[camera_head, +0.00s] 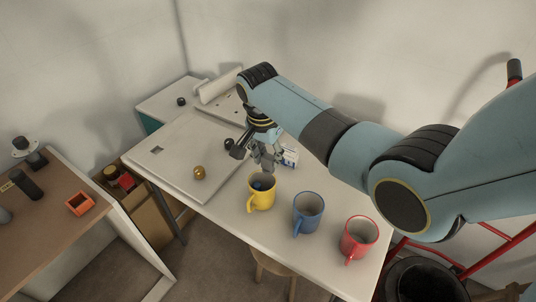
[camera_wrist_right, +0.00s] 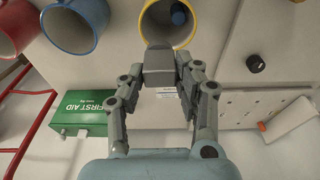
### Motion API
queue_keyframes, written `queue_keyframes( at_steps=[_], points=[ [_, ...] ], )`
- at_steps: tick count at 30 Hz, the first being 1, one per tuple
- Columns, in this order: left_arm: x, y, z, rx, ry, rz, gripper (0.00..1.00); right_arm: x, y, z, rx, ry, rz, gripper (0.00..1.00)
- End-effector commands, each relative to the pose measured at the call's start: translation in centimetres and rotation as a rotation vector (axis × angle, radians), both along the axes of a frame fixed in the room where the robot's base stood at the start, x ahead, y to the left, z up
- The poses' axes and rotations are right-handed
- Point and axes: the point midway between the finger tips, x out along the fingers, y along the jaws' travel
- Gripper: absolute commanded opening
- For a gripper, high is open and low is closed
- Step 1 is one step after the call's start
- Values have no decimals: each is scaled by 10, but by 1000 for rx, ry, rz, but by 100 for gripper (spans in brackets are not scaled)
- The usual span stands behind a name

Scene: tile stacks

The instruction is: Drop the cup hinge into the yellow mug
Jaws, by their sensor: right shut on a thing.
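The yellow mug (camera_head: 262,199) stands upright on the white table, its mouth facing up. It also shows at the top of the right wrist view (camera_wrist_right: 148,28), with a dark blue object (camera_wrist_right: 178,12) inside it. My right gripper (camera_head: 265,160) is just behind and above the mug's rim. In the right wrist view it is shut on a grey piece (camera_wrist_right: 159,68), which looks like the cup hinge. The piece is near the mug's rim in that view; I cannot tell the exact height gap. My left gripper is not in view.
A blue mug (camera_head: 307,212) and a red mug (camera_head: 358,239) stand right of the yellow one. A brass knob (camera_head: 199,173) lies on the board at left.

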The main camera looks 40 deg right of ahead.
Motion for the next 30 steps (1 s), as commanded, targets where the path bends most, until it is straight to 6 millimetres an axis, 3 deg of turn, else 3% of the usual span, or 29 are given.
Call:
queue_keyframes(
  at_steps=[8,9,14,23,26,30],
  points=[
    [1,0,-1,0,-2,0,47,1,0,0,-1,-1,0,0],
    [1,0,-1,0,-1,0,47,1,0,0,-1,-1,0,38],
    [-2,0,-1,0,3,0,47,0,0,0,-1,-1,0,59],
    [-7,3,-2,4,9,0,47,0,0,1,-1,-1,0,60],
    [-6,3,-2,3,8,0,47,1,1,10,0,-3,0,60],
    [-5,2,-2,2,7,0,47,-1,5,36,0,-5,1,60]
  ],
)
